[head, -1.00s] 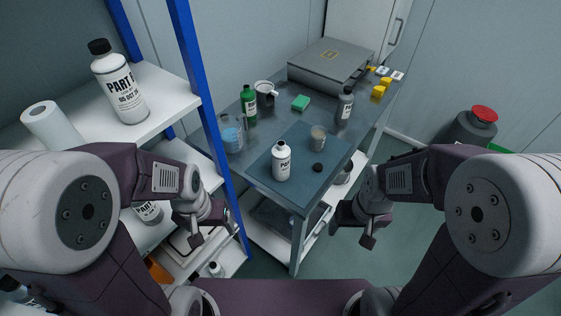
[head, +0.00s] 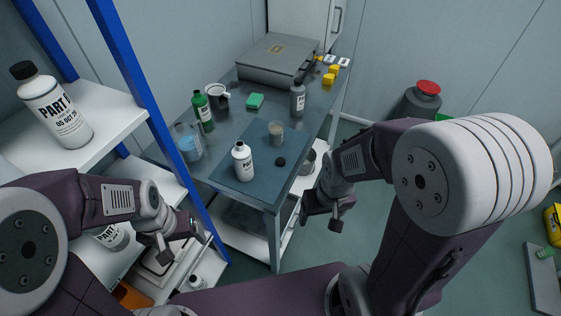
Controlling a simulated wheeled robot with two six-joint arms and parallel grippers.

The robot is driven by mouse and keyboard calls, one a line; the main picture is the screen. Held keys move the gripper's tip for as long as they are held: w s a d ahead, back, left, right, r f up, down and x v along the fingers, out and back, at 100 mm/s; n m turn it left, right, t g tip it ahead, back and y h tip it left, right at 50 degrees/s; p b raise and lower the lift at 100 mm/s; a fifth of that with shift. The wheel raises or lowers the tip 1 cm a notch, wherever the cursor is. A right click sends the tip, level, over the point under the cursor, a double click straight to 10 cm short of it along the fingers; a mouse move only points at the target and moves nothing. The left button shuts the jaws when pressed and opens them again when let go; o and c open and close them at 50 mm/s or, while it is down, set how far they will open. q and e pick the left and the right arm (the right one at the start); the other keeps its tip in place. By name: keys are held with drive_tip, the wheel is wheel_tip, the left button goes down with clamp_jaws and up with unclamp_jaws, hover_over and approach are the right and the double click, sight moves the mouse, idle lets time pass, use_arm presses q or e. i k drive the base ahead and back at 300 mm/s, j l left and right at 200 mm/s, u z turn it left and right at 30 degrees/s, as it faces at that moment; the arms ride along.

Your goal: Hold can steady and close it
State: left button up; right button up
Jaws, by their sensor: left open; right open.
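A white can (head: 243,162) with a dark "PART" label stands upright on the blue mat (head: 221,170) on the bench, its top white and bare. A small black cap (head: 281,162) lies on the mat to its right. My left gripper (head: 172,250) is open and empty, low in front of the shelf, left of the bench. My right gripper (head: 325,220) is open and empty, beside the bench's right front side, below the top. Neither gripper touches the can or the cap.
Behind the can stand a clear cup (head: 276,134), a grey bottle (head: 298,99), a green bottle (head: 203,111), a mug (head: 216,96), a beaker (head: 188,142) and a green sponge (head: 255,101). A grey case (head: 275,59) is at the back. A blue shelf post (head: 178,150) stands left.

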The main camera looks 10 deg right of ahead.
sight(241, 153)
drive_tip(key=i+l+u, duration=0.2)
drive_tip(key=l+u, duration=0.25)
drive_tip(key=i+l+u, duration=0.1)
drive_tip(key=l+u, duration=0.3)
drive_tip(key=l, duration=0.15)
drive_tip(key=l+u, duration=0.9)
drive_tip(key=l, duration=0.2)
drive_tip(key=k, duration=0.05)
